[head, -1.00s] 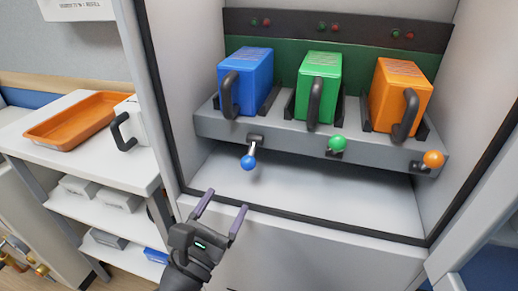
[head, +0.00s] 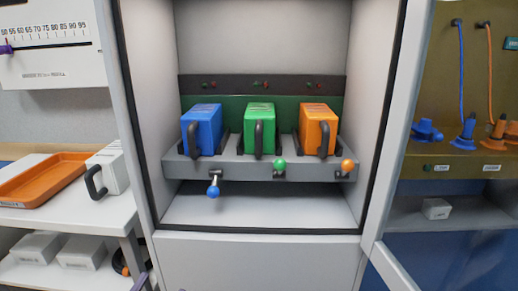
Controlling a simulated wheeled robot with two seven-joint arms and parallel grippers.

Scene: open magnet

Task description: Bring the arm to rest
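In the head view an open cabinet holds a blue module (head: 203,128), a green module (head: 260,127) and an orange module (head: 318,128) side by side on a grey shelf (head: 240,174). Each has a black front handle. Below them, the blue-knobbed lever (head: 213,191) points down, while the green knob (head: 279,163) and orange knob (head: 347,165) sit higher, above their mounts. A purple fingertip of what looks like my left gripper (head: 139,284) barely shows at the bottom edge, apart from everything; the rest is out of frame. My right gripper is not in view.
An orange tray (head: 45,180) and a white module with a black handle (head: 110,170) stand on the white shelf unit at left. The open cabinet door frame (head: 395,140) stands at right. Beyond it are blue and orange cabled plugs (head: 465,133).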

